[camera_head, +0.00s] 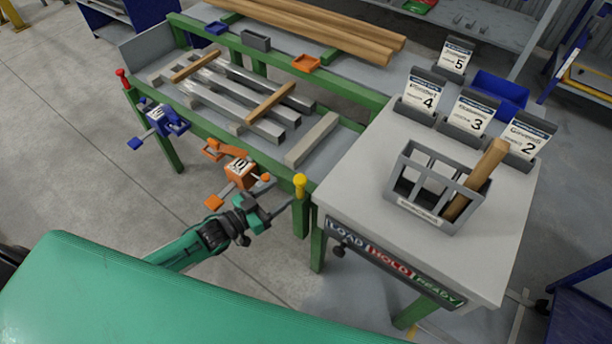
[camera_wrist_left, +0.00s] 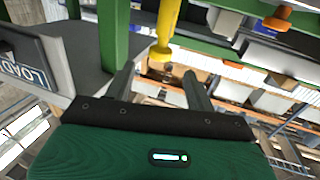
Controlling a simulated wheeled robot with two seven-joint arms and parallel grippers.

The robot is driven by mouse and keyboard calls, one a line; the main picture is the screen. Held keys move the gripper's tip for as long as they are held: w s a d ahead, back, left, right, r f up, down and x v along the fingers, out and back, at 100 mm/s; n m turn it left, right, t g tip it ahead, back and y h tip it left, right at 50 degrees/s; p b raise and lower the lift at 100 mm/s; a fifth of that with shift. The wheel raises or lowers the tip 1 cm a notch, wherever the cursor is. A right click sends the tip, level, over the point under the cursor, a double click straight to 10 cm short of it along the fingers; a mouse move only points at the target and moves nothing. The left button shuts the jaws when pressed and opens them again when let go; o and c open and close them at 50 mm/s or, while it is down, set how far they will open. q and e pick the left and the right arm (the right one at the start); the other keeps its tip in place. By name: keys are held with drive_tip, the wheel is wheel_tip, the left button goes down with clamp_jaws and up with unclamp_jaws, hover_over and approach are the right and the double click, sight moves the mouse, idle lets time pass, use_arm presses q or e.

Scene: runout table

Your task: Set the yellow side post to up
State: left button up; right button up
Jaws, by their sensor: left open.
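The yellow side post (camera_head: 300,186) shows as a short yellow stem with a rounded knob at the near corner of the green-framed runout table (camera_head: 345,122), just left of the grey side table. In the left wrist view the post (camera_wrist_left: 166,32) comes down from the top edge, its knob end lying between and just beyond my fingertips. My left gripper (camera_head: 277,194) is open and empty, its fingers pointing at the post from the left. Its two fingers also show in the left wrist view (camera_wrist_left: 160,78). Contact with the post cannot be told. My right gripper is out of view.
An orange clamp (camera_head: 238,172) sits close beside my left gripper, and a blue clamp (camera_head: 160,122) is farther left. The grey side table (camera_head: 350,185) carries a crate (camera_head: 408,208), card holders and a LOAD/HOLD/READY sign (camera_head: 392,262). Metal bars and wood lie on the runout table.

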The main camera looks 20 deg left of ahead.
sight(305, 176)
use_arm(q)
drive_tip(key=x, duration=0.8)
drive_tip(key=shift+w+d+p, duration=0.2)
drive_tip(key=shift+w+p, duration=0.1)
drive_tip(key=shift+w+d+f, duration=0.1)
drive_tip(key=shift+w+d, duration=0.25)
drive_tip(key=shift+w, duration=0.15)
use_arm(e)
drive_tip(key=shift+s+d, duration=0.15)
use_arm(q)
drive_tip(key=shift+c, duration=0.4)
clamp_jaws()
drive_tip(key=shift+r, duration=0.3)
wheel_tip(305, 176, up, 8)
drive_tip(key=p, duration=0.6)
drive_tip(key=shift+p, duration=0.4)
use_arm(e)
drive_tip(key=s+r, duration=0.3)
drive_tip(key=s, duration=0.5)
use_arm(q)
wheel_tip(305, 176, up, 11)
drive_tip(key=p, duration=0.7)
drive_tip(key=shift+p, duration=0.4)
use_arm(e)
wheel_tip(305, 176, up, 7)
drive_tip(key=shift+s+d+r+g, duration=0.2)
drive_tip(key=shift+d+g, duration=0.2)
use_arm(q)
drive_tip(key=shift+r, duration=0.1)
